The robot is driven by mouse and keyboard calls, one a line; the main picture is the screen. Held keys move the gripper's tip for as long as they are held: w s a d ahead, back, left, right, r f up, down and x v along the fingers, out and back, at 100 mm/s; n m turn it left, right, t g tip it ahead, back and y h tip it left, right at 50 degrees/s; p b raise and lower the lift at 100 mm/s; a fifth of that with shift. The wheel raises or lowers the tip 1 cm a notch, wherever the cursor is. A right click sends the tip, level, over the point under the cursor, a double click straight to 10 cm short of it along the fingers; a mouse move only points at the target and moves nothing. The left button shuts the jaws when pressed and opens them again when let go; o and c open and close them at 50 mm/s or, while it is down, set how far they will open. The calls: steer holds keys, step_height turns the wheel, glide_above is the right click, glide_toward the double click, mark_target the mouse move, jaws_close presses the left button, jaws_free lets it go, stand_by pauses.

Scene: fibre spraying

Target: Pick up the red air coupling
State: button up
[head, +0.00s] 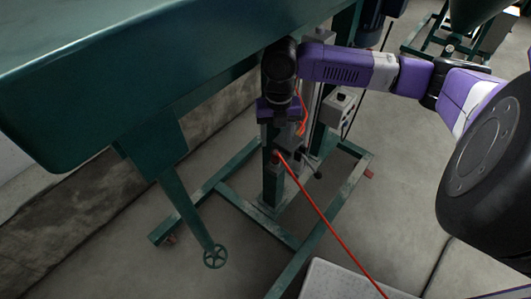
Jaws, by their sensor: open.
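A red air hose (325,215) rises from the lower right to the green stand. At its upper end a small red piece, which looks like the red air coupling (276,155), sits against the post. My gripper (284,132) hangs from the purple arm just above this piece and points down. It is open and appears apart from the coupling. The fingertips are small and dark, so the exact gap is hard to judge. An orange-red piece (301,127) with a thin line shows just right of my gripper.
A large green machine body (130,85) fills the upper left, close to my gripper. A grey control box (341,106) stands right of the post. Bare concrete floor lies at right.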

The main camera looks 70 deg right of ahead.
mark_target(276, 151)
steer(key=shift+f+p, duration=0.5)
steer(key=shift+f, duration=3.4)
jaws_close()
